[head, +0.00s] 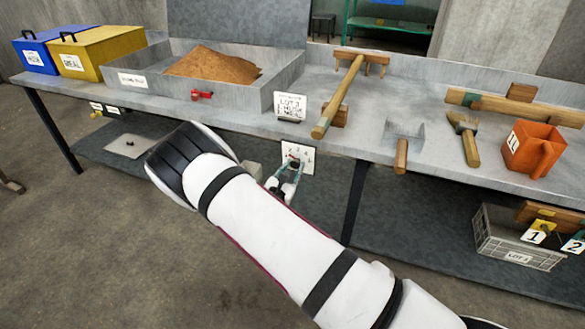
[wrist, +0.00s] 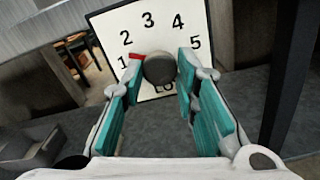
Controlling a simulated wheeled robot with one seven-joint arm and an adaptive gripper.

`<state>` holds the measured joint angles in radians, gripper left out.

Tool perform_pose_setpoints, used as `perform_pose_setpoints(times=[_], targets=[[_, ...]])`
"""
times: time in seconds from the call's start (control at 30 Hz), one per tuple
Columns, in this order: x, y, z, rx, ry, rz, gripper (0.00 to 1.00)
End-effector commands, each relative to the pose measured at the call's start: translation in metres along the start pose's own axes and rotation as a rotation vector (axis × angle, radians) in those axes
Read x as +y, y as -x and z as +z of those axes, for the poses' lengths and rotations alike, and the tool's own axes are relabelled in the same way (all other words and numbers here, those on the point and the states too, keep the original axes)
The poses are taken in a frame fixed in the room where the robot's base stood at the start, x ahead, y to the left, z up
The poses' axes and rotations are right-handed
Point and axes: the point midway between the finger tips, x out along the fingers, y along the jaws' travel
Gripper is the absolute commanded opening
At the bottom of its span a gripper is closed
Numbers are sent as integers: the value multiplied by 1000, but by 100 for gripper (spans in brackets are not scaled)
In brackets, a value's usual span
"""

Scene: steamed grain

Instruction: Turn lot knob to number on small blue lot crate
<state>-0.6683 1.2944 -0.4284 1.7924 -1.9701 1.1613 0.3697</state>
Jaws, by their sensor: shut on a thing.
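The white dial plate (wrist: 150,22) carries the numbers 1 to 5 in an arc; lettering below the knob is partly hidden. In the head view the plate (head: 305,153) hangs at the bench's front edge. The round dark knob (wrist: 160,68) sits on it. Its red pointer (wrist: 136,55) points left and slightly up, close to 1 and 2. My gripper (wrist: 160,78) is shut on the knob, one finger on each side; it also shows in the head view (head: 291,168). I cannot make out a small blue lot crate.
A grey crate (head: 518,259) labelled LOT 1 stands on the lower shelf at right. A lidded blue box (head: 35,62) and yellow box (head: 105,48) stand far left. The bench holds a grain tray (head: 140,92), a LOT 3 card (head: 291,104), tools and an orange jug (head: 535,150).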

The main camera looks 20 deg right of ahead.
Motion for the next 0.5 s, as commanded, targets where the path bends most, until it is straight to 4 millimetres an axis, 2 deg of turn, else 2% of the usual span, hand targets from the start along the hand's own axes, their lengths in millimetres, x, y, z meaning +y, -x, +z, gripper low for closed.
perform_pose_setpoints(times=[0.5], targets=[[0,0,1,0,-492,-1,0]])
